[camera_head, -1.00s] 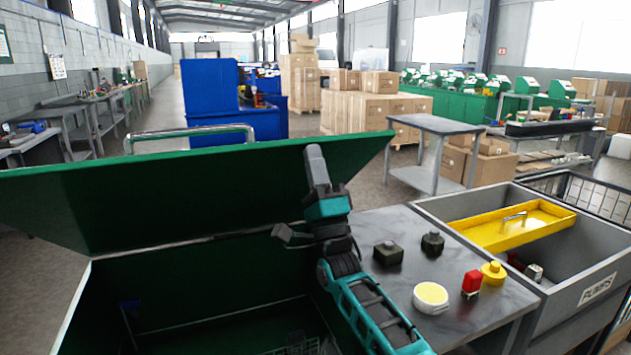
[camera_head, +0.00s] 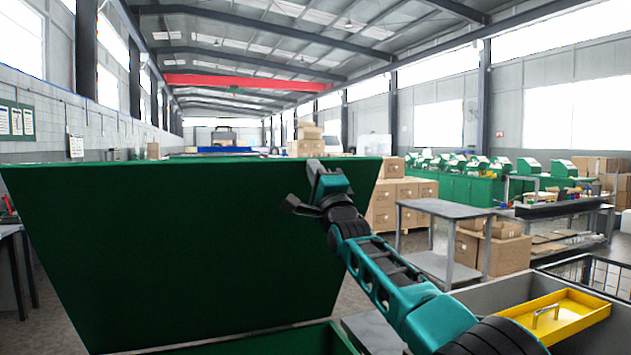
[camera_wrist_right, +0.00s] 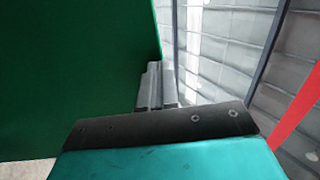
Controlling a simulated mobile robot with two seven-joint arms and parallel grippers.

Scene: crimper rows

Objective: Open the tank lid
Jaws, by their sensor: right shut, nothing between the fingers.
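The green tank lid (camera_head: 190,245) is raised and stands steeply up, its inner face filling the left and middle of the head view. The green tank rim (camera_head: 290,343) shows at the bottom; the inside is mostly out of frame. My right gripper (camera_head: 314,170) is shut and empty at the lid's upper right edge. In the right wrist view the shut fingers (camera_wrist_right: 155,88) lie right beside the lid's edge, with the green lid (camera_wrist_right: 75,75) on the left. I cannot tell for sure whether they touch. My left gripper is not in view.
A yellow tray (camera_head: 565,318) sits in the grey bin (camera_head: 490,297) at the lower right. A grey metal table (camera_head: 445,209) and stacked cardboard boxes (camera_head: 405,200) stand behind my arm. Green machines (camera_head: 470,178) line the back right.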

